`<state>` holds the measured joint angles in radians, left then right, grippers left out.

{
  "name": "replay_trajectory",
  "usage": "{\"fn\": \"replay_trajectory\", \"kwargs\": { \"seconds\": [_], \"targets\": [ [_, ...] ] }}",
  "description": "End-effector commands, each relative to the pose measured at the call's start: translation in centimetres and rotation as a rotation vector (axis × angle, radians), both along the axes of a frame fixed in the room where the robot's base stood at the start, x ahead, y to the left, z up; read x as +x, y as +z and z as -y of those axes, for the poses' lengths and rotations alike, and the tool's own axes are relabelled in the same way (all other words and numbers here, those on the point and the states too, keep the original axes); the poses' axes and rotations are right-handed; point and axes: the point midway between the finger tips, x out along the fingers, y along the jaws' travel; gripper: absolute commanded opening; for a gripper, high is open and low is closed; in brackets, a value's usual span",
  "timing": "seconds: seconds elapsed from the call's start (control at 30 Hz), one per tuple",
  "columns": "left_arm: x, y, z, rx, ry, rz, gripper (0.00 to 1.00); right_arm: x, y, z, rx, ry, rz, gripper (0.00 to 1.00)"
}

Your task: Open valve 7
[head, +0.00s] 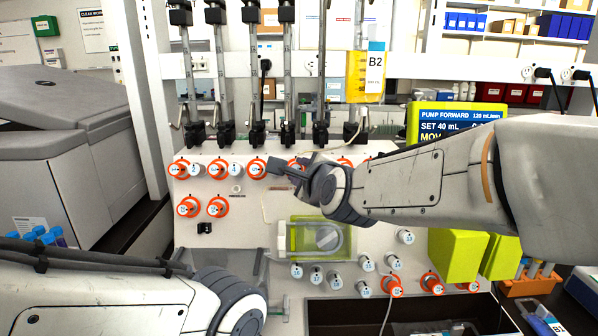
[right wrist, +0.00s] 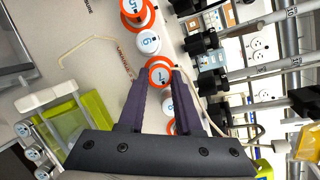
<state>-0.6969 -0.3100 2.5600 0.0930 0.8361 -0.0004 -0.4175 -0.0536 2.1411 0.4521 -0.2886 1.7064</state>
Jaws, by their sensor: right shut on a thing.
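Valve 7 (right wrist: 160,76) is a white numbered cap with an orange ring on the pale panel. My right gripper (right wrist: 160,80) is shut on it, one dark finger on each side of the cap. In the head view, valve 7 (head: 296,162) is mostly hidden behind my right gripper (head: 290,172). My left gripper is out of view; only part of my left arm shows at the lower left.
White valve 6 (right wrist: 149,42) and orange-ringed valve 5 (right wrist: 133,8) sit beside valve 7, and a white valve (right wrist: 168,105) shows between the fingers. A yellow-green pump (head: 318,238) is below. Vertical tubes stand above the valve row.

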Motion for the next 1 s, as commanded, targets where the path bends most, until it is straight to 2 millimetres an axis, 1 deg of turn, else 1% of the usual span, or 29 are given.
{"fn": "replay_trajectory", "kwargs": {
  "seconds": [0.27, 0.47, 0.57, 0.77, 1.0],
  "targets": [
    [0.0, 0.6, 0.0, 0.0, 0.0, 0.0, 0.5, 0.1, 0.4, 0.1, -0.193, 0.081, 0.001, 0.0],
    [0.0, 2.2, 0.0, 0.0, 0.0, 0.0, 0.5, 0.1, 0.7, 0.1, -0.37, 0.157, -0.002, 0.0],
    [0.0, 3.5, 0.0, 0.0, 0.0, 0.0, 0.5, 0.2, 0.9, 0.1, -0.457, 0.195, -0.004, 0.0],
    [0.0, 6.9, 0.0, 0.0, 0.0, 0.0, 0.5, 0.2, 1.3, 0.1, -0.632, 0.27, -0.005, 0.0],
    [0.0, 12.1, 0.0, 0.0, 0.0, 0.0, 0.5, 0.2, 1.6, 0.0, -0.841, 0.362, -0.007, 0.0]
  ]
}}
